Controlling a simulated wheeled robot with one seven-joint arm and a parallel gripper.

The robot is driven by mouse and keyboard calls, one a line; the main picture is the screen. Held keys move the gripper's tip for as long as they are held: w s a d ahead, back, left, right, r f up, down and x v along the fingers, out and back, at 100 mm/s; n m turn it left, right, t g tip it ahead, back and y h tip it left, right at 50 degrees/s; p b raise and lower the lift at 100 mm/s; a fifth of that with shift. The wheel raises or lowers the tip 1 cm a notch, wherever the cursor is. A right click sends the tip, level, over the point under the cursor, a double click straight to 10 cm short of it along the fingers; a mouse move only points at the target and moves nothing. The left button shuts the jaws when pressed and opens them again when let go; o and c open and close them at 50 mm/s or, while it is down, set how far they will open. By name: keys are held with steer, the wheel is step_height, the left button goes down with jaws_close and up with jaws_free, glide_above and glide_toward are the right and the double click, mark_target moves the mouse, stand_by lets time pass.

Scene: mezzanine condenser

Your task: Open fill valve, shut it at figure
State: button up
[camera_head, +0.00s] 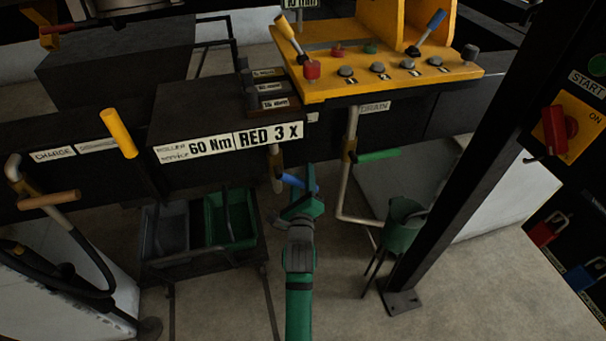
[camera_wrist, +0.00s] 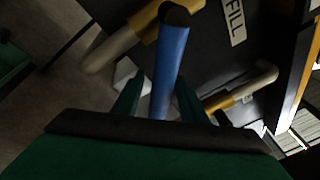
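The blue lever (camera_head: 291,180) of a valve sits on a short pipe with a brass-coloured body (camera_head: 276,158), below the front edge of the bench. In the wrist view the blue lever (camera_wrist: 170,65) runs up between my gripper's (camera_wrist: 157,98) two green fingers, with a dark tip at its upper end. A white FILL label (camera_wrist: 235,20) is beside it. My gripper (camera_head: 301,190) is at the lever in the head view. The fingers stand apart on either side of the lever, with a gap on the left; contact on the right is unclear.
A green lever (camera_head: 378,154) on the DRAIN pipe (camera_head: 347,185) is close on the right. A yellow handle (camera_head: 118,133) and a tan lever (camera_head: 48,199) are at the left. Grey and green bins (camera_head: 230,220) stand below left. A dark post (camera_head: 455,165) rises at the right.

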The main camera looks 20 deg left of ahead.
steer(key=shift+w+a, duration=0.2)
steer(key=shift+w, duration=0.45)
steer(key=shift+c, duration=0.6)
jaws_close()
